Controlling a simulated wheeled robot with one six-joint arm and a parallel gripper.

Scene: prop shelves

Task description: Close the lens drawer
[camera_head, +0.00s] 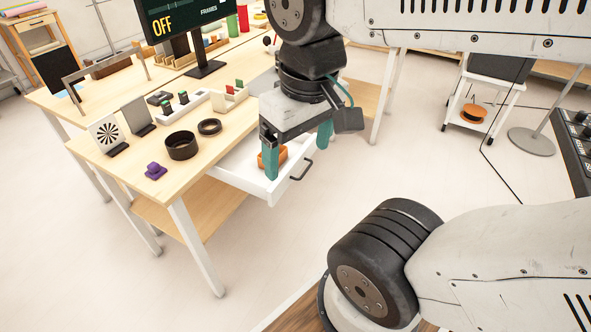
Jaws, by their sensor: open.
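The white lens drawer (241,177) is pulled out from the front of the wooden table, with a dark bar handle (303,170) on its front face. An orange object (282,154) lies inside, partly hidden by my gripper. My gripper (297,160) points down over the open drawer, with its two teal fingers apart. One finger is in front of the orange object in the picture, the other near the drawer's front edge. I cannot tell whether either finger touches the drawer. Nothing is seen held between them.
On the table (150,130) stand a black cylinder (181,145), a black ring (209,126), a purple object (155,171) and a patterned card (105,133). A monitor (185,25) reads OFF behind. The floor in front of the drawer is clear.

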